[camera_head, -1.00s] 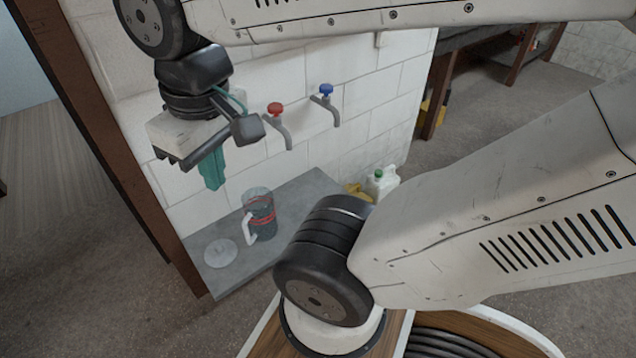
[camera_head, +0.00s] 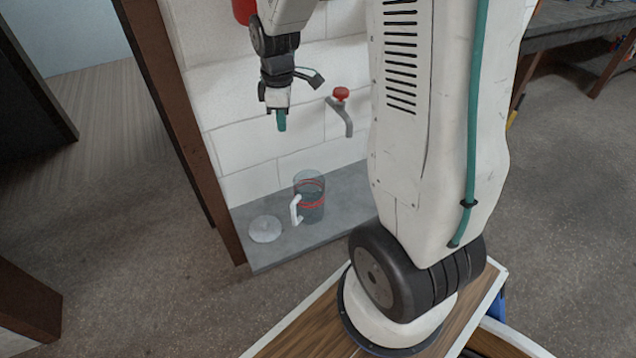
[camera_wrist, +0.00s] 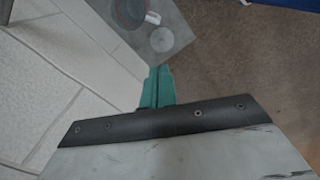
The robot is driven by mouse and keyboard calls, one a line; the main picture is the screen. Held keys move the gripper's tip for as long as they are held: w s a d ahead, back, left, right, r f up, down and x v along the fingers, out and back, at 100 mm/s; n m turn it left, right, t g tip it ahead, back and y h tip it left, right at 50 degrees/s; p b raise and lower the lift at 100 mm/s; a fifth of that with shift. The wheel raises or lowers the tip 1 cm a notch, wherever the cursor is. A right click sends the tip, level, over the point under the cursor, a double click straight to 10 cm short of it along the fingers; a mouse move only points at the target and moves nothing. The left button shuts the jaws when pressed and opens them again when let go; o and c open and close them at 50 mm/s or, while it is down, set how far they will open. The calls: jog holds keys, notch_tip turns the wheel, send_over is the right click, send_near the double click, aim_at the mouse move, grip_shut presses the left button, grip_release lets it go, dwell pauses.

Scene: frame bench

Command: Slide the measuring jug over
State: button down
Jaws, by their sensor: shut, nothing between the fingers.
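The measuring jug (camera_head: 312,198) is clear with red bands and a white handle on its left side. It stands upright on a grey ledge (camera_head: 345,213) under the tap. In the wrist view the jug (camera_wrist: 130,13) is at the top, partly cut off by the frame edge. My gripper (camera_head: 282,124) has teal fingers, shut and empty. It hangs above the ledge, up and to the left of the jug in the head view, apart from it. The closed fingers also show in the wrist view (camera_wrist: 158,86).
A round pale disc (camera_head: 265,229) lies on the ledge left of the jug. A tap with a red knob (camera_head: 341,94) juts from the white block wall (camera_head: 240,100) above and right of the jug. A brown post (camera_head: 185,120) edges the wall on the left.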

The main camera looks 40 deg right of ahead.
jog(key=w+d+f+n, duration=0.2)
jog(key=d+f, duration=0.2)
jog(key=f, duration=0.5)
jog(key=w+d+f+n, duration=0.2)
jog(key=d+f+n, duration=0.15)
jog(key=f, duration=0.55)
jog(key=n, duration=0.1)
send_near(318, 182)
jog(key=shift+g, duration=0.3)
jog(key=f, duration=0.2)
jog(key=a+f, duration=0.1)
jog(key=f, duration=0.2)
jog(key=a+f, duration=0.1)
jog(key=f, duration=0.2)
jog(key=shift+s+a, duration=0.25)
jog(key=shift+s, duration=0.15)
jog(key=shift+d, duration=0.65)
jog(key=s+d, duration=0.1)
jog(key=d, duration=0.5)
jog(key=shift+d, duration=0.25)
jog(key=shift+r, duration=0.1)
